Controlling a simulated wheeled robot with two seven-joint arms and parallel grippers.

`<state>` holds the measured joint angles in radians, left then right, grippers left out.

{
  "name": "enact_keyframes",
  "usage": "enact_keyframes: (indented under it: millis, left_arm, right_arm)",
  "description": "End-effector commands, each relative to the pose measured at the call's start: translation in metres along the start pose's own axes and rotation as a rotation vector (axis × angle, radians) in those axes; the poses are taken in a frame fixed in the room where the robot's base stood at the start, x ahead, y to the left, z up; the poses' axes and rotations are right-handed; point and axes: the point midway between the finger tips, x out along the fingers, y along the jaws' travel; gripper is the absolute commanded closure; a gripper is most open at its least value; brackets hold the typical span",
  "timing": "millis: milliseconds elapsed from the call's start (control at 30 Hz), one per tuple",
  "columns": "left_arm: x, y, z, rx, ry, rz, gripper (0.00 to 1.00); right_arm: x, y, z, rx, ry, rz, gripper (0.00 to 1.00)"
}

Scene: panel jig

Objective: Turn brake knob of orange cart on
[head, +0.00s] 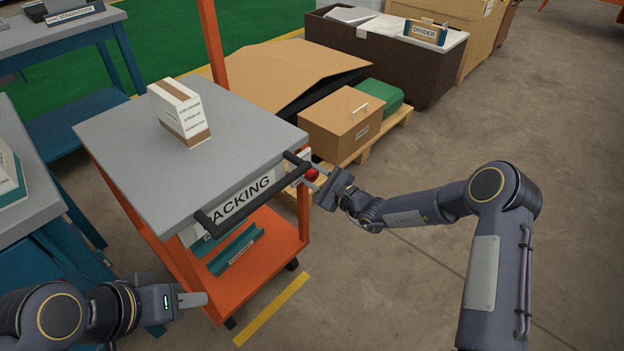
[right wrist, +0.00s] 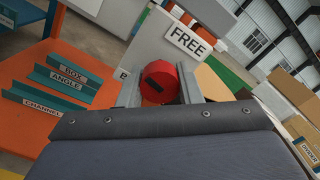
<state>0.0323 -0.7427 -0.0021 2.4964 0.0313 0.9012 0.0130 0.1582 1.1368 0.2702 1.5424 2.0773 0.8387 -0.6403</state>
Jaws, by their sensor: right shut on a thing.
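The orange cart (head: 262,262) has a grey top and a black push handle (head: 250,190). Its red brake knob (head: 311,175) sits at the cart's right corner, by the handle's end. In the right wrist view the round red knob (right wrist: 160,83) carries a dark mark and lies between the two fingers. A white plate reading FREE (right wrist: 188,38) is beside it. My right gripper (head: 318,180) is shut on the knob. My left gripper (head: 192,300) is at the lower left, apart from the cart; its finger gap does not show clearly.
A white and brown carton (head: 180,112) stands on the cart top. Blue channels (head: 235,250) lie on the lower shelf. Cardboard boxes (head: 347,122) on a pallet stand behind the cart's right side. Blue tables are at the left. The floor at the right is clear.

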Motion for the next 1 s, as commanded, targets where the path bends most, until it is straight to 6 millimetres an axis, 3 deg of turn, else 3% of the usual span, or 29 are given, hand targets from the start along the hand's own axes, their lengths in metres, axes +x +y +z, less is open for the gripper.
enact_keyframes:
  millis: [400, 967, 1000]
  left_arm:
    - [0.015, -0.007, 0.008, 0.0, 0.0, 0.0, 0.64]
    - [0.016, -0.007, 0.008, 0.0, 0.0, 0.0, 0.64]
    - [0.016, -0.007, 0.008, 0.0, 0.0, 0.0, 0.64]
  right_arm:
    - [0.0, 0.001, -0.001, -0.194, 0.001, 0.001, 0.91]
    - [0.0, 0.001, 0.0, -0.225, 0.001, 0.002, 0.91]
    - [0.0, 0.001, -0.001, -0.225, 0.001, 0.002, 0.66]
